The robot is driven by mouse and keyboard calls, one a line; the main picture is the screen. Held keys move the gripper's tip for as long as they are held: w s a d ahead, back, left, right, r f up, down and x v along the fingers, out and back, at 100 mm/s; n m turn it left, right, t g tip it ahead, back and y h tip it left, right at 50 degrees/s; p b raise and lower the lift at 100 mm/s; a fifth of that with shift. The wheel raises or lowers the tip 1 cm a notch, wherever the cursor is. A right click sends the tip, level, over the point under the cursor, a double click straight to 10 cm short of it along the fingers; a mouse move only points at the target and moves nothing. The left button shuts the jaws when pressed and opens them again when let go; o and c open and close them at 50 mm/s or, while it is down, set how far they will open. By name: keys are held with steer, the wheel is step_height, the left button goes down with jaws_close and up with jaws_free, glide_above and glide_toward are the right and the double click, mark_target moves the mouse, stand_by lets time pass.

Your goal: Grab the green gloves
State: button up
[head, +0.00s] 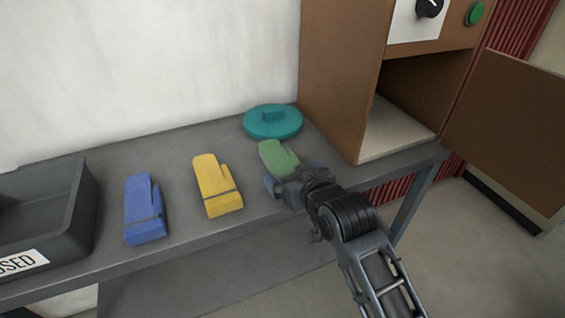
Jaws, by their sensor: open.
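The green gloves (276,154) lie on the grey bench (120,169), to the right of the yellow gloves (213,180). My gripper (284,184) is at their near end and hides that part of them. The gripper is open. I cannot tell whether its fingers are around the gloves or just above them.
Blue gloves (144,205) lie left of the yellow ones. A dark grey bin (78,215) stands at the far left. A teal lid (272,121) lies just behind the green gloves. A brown cabinet (335,85) with its door (508,125) open stands at the right.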

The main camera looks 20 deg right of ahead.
steer(key=shift+w, duration=0.1)
steer(key=shift+c, duration=0.2)
steer(key=c, duration=1)
